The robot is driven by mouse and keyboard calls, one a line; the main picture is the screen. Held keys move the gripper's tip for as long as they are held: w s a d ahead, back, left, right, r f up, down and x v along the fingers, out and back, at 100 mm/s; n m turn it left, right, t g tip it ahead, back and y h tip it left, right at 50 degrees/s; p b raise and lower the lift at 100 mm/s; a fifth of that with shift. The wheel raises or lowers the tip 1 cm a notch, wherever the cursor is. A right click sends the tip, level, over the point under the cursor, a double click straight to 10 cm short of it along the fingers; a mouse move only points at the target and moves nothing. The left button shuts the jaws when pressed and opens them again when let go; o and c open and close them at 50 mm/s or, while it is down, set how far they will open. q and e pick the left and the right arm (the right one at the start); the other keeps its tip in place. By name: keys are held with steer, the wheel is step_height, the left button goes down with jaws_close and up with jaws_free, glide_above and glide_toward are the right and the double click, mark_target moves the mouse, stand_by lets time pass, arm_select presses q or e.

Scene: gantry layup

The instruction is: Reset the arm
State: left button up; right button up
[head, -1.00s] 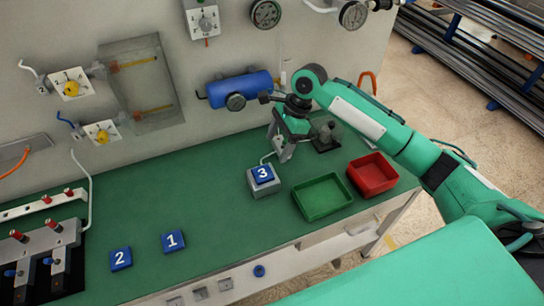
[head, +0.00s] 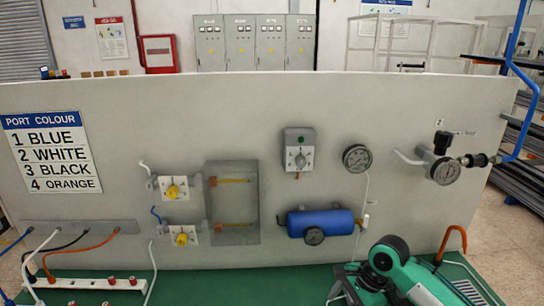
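My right arm (head: 395,265) comes in at the bottom right of the head view, in front of the panel's lower edge. Part of my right gripper (head: 347,284) shows at the bottom edge, over the green bench top. Its fingertips are cut off or hidden, so I cannot tell whether it is open or shut, or what it is near. My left arm and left gripper are not in view.
A pale panel (head: 330,120) carries a blue tank (head: 322,222), gauges, yellow-knob valves and a port colour sign (head: 51,152). A white strip with red caps (head: 85,284) lies bottom left. Bare green bench top (head: 235,285) shows between.

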steer(key=s+a+f+n, duration=0.1)
steer(key=s, duration=0.1)
steer(key=s+a+f+n, duration=0.1)
steer(key=s+f+n, duration=0.1)
steer(key=s+a+f+n+t, duration=0.1)
steer(key=s+f+n, duration=0.1)
steer(key=shift+s+a+f, duration=0.15)
steer(key=shift+a+f, duration=0.05)
steer(key=shift+a, duration=0.15)
steer(key=s+f+n, duration=0.2)
steer(key=s, duration=0.1)
steer(key=s+n+t, duration=0.1)
steer(key=s, duration=0.1)
steer(key=shift+s+a+f+n, duration=0.25)
steer(key=shift+a+f+n, duration=0.15)
steer(key=s+d+f+n+t+h, duration=0.1)
steer(key=s+d+n+h, duration=0.5)
steer(key=s, duration=0.9)
step_height(320, 180, down, 31)
steer(key=d+n+g+y, duration=0.1)
steer(key=d+y, duration=0.1)
steer(key=s+d+f, duration=0.1)
steer(key=s+f, duration=0.8)
steer(key=f, duration=0.1)
steer(key=s+d+f+g, duration=0.1)
steer(key=s+d+f, duration=0.1)
steer(key=s+f, duration=0.8)
steer(key=shift+s+d+n, duration=0.3)
